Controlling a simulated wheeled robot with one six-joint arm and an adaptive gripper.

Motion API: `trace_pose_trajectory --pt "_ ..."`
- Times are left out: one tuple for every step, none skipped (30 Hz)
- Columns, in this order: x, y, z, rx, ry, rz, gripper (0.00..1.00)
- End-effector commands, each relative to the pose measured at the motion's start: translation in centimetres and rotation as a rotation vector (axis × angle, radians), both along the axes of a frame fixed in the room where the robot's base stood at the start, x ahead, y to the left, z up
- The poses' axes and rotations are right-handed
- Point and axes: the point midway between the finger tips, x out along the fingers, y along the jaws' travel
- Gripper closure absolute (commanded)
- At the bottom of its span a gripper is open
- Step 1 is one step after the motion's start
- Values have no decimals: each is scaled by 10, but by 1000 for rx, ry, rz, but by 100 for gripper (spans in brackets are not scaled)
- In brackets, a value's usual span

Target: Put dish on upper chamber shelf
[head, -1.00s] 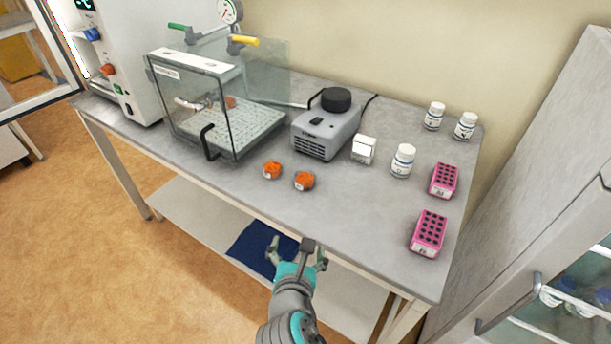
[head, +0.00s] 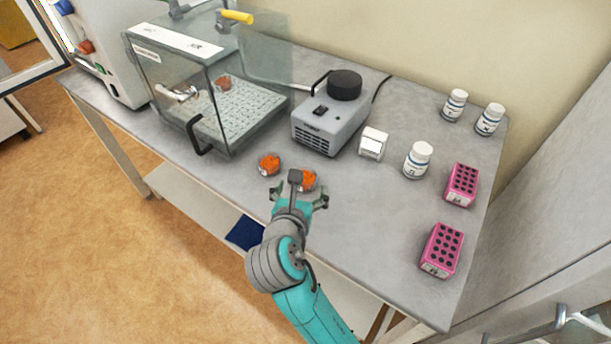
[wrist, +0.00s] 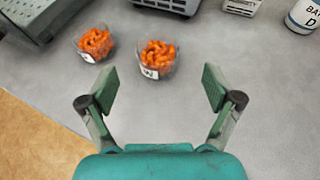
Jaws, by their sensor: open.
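Two small clear dishes of orange pieces stand on the grey bench. The left dish (head: 269,164) is uncovered to view; the right dish (head: 307,180) is partly hidden behind my gripper (head: 299,196). In the wrist view the right dish (wrist: 158,59) lies ahead of my gripper (wrist: 158,88), just beyond and between the open fingertips, and the left dish (wrist: 95,43) is outside the left finger. My gripper is open and empty. The glass chamber (head: 215,90) stands at the back left with a perforated shelf (head: 243,112) and another orange dish (head: 223,83) inside.
A grey pump (head: 330,122) stands right of the chamber, beside a white box (head: 373,143) and a white bottle (head: 418,159). Pink racks (head: 441,250) stand at the right. The bench front between dishes and racks is clear.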

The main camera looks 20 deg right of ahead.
Motion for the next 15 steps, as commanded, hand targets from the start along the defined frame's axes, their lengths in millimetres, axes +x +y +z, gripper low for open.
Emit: trace_pose_trajectory --pt "5 -4 -3 0 1 -2 10" --pt "7 -5 -4 -1 0 -2 10" --pt "10 -7 -5 0 -1 -2 10" --pt "11 -7 -5 0 -1 -1 10" --pt "12 -8 -6 0 0 -1 10" --pt "14 -8 -6 1 0 0 10" --pt "15 -9 -7 1 0 0 10" --pt "17 -10 -8 1 0 0 10" --pt "20 -12 -10 1 0 0 10" --pt "23 -14 -11 0 0 -1 10" --pt "27 -16 -13 1 -1 -3 10" --pt "32 -18 -15 0 0 -2 10" --pt "36 -20 -17 0 0 -2 10" --pt "39 -22 -19 0 0 -2 10" --pt "43 -24 -21 1 1 -2 10"
